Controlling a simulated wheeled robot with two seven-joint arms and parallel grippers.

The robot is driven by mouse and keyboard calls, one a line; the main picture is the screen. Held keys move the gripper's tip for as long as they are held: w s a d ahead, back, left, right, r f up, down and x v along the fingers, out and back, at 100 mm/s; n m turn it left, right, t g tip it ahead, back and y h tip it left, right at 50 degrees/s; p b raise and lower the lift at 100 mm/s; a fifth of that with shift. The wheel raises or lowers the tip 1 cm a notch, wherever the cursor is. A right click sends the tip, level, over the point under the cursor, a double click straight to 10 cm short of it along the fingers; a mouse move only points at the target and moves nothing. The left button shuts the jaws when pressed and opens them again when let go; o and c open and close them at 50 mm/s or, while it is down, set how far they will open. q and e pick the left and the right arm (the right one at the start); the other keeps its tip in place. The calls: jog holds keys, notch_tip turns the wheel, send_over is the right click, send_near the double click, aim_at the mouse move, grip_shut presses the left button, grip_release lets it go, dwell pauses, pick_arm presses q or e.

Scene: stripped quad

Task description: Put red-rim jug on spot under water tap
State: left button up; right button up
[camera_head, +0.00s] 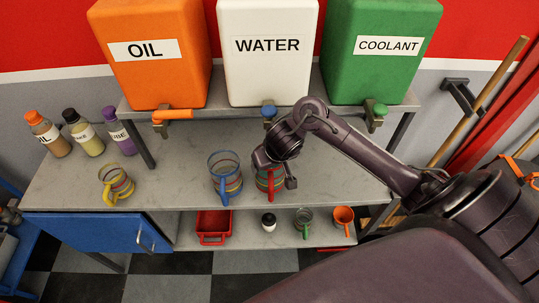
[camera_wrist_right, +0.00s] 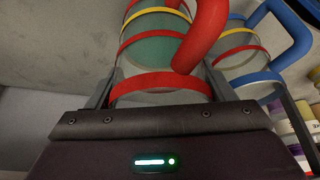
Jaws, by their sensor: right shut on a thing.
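The red-rim jug (camera_head: 268,187) is a clear banded jug with a red handle, on or just above the grey counter (camera_head: 170,190), below the blue-ended water tap (camera_head: 269,109). My right gripper (camera_head: 274,176) is shut on it and hides part of it. In the right wrist view the red-rim jug (camera_wrist_right: 150,50) stands between the fingers of my right gripper (camera_wrist_right: 160,88), with red and yellow bands and greenish inside. I cannot tell whether its base touches the counter. The spot under the tap is not visible. My left gripper is not in view.
A blue-handled jug (camera_head: 226,183) stands close left of the red-rim jug. A yellow-handled jug (camera_head: 117,184) and several bottles (camera_head: 82,131) are further left. Oil (camera_head: 172,115) and coolant (camera_head: 375,112) taps flank the water tap. A lower shelf holds a red tray (camera_head: 213,222) and small cups.

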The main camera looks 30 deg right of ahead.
jog(key=shift+w, duration=0.35)
notch_tip(320, 180, down, 2)
jog(key=shift+s+f+b, duration=0.1)
jog(key=shift+f+b, duration=0.05)
jog(key=shift+b, duration=0.45)
jog(key=shift+d+f, duration=0.1)
jog(key=shift+f, duration=0.5)
jog(key=shift+f, duration=0.1)
jog(key=o, duration=1.3)
jog(key=shift+r, duration=0.35)
jog(key=p+v, duration=0.6)
jog(key=v, duration=0.5)
jog(key=shift+s+r+p, duration=0.25)
jog(key=shift+p, duration=0.1)
